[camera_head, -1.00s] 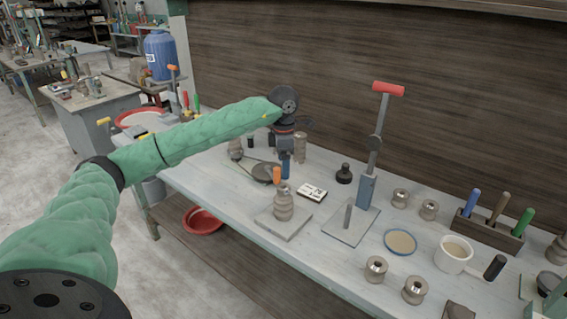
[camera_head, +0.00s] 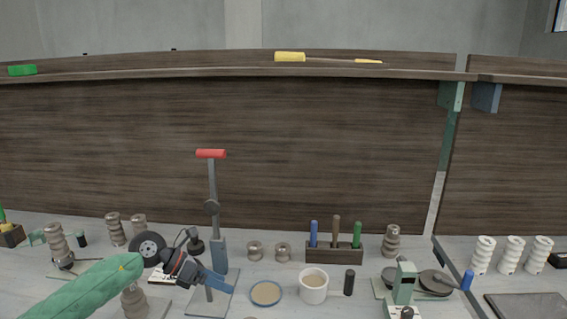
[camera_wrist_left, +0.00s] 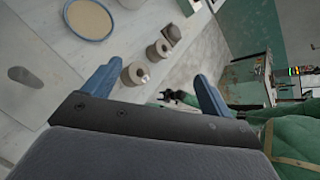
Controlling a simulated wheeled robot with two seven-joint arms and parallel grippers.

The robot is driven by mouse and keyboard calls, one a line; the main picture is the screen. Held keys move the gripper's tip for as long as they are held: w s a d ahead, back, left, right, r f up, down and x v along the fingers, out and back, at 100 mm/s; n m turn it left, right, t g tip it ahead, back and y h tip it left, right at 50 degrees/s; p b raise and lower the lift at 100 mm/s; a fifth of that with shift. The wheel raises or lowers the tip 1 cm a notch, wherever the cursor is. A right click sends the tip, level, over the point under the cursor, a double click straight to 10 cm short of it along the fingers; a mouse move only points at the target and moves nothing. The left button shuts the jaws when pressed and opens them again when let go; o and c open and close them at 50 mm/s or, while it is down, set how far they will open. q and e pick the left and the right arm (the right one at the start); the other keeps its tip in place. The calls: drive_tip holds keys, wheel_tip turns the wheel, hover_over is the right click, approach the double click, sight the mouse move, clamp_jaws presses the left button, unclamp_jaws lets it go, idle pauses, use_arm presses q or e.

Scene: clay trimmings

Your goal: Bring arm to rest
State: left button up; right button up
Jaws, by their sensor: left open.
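My left arm, in a green sleeve, comes in from the lower left in the head view. Its left gripper (camera_head: 222,284) is over the table in front of the lever press with the red handle (camera_head: 211,154). In the left wrist view the left gripper (camera_wrist_left: 155,88) has its blue fingers spread wide with nothing between them. My right gripper is not in view.
A blue-rimmed dish (camera_head: 265,293), a white mug (camera_head: 313,286) and a tool block (camera_head: 334,249) stand right of the press. Several white ribbed pieces (camera_head: 512,255) are at the far right. A dark wooden panel (camera_head: 230,120) closes off the back.

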use_arm(q)
drive_tip(key=s+d+r+n+t+h, duration=0.3)
drive_tip(key=d+r+n+t+h, duration=0.3)
drive_tip(key=d+n+t+h, duration=0.4)
drive_tip(key=s+a+f+n+t+y, duration=0.3)
drive_tip(key=a+f+n+y, duration=0.4)
drive_tip(key=n+y, duration=0.55)
drive_tip(key=s+a+f+n+t+y, duration=0.2)
drive_tip(key=a+f+n+y, duration=0.6)
drive_tip(key=n, duration=0.7)
drive_tip(key=s+f+n+g, duration=0.3)
drive_tip(key=s+f+g, duration=0.4)
drive_tip(key=s, duration=0.6)
drive_tip(key=s+f+n+g, duration=0.4)
drive_tip(key=s+f+g, duration=0.2)
drive_tip(key=s+f, duration=0.55)
drive_tip(key=s+d+f, duration=0.1)
drive_tip(key=s+f, duration=0.1)
drive_tip(key=f, duration=1.1)
drive_tip(key=s+d+f+g, duration=0.1)
drive_tip(key=s+f, duration=0.1)
drive_tip(key=f, duration=1.1)
drive_tip(key=s+d+f, duration=0.1)
drive_tip(key=s+f, duration=0.2)
drive_tip(key=f, duration=1)
drive_tip(key=shift+d+f+g, duration=0.3)
drive_tip(key=shift+g, duration=0.1)
